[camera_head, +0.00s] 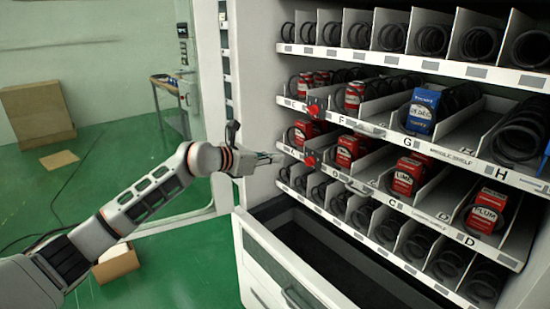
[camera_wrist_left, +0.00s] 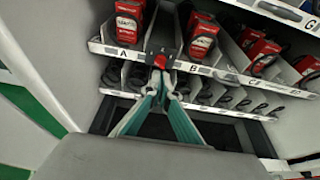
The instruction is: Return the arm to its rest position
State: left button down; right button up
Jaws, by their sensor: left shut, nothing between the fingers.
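My left arm (camera_head: 150,195) reaches in from the lower left toward the vending machine (camera_head: 258,70). My left gripper (camera_head: 280,157) is shut and empty, at the left side of the lower product shelf. In the left wrist view the gripper's fingertips (camera_wrist_left: 160,84) meet just below a red knob (camera_wrist_left: 160,61) on the shelf front between labels A and B. I cannot tell whether they touch it. The red knob also shows in the head view (camera_head: 310,160). My right gripper is not in view.
Red boxes (camera_head: 403,177) and a blue box (camera_head: 424,110) stand in the spiral lanes. The open bin (camera_head: 262,215) is below the shelves. A cardboard box (camera_head: 116,262) is on the green floor, under my arm. Another box (camera_head: 38,112) stands by the back wall.

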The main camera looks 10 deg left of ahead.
pick_arm(q)
jog(key=s+d+f+n+t+h, duration=0.1)
jog(key=s+d+f+n+h, duration=0.2)
jog(key=s+d+f+n, duration=0.3)
jog(key=s+d+f+n+h, duration=0.2)
jog(key=s+d+f+n, duration=0.25)
jog(key=s, duration=0.35)
jog(key=s+a+f+n+y, duration=0.3)
jog(key=s+f+n, duration=0.6)
jog(key=s+f, duration=0.1)
jog(key=s+a+f+n+g+y, duration=0.1)
jog(key=s+a+f+n+y, duration=0.3)
jog(key=s+f+n, duration=0.6)
jog(key=s+a+f+n+g+y, duration=0.1)
jog(key=s+a+f+n+y, duration=0.2)
jog(key=s+f+n, duration=0.6)
jog(key=shift+s+a+f+y, duration=0.4)
jog(key=shift+s+a+f, duration=0.3)
jog(key=shift+f, duration=0.25)
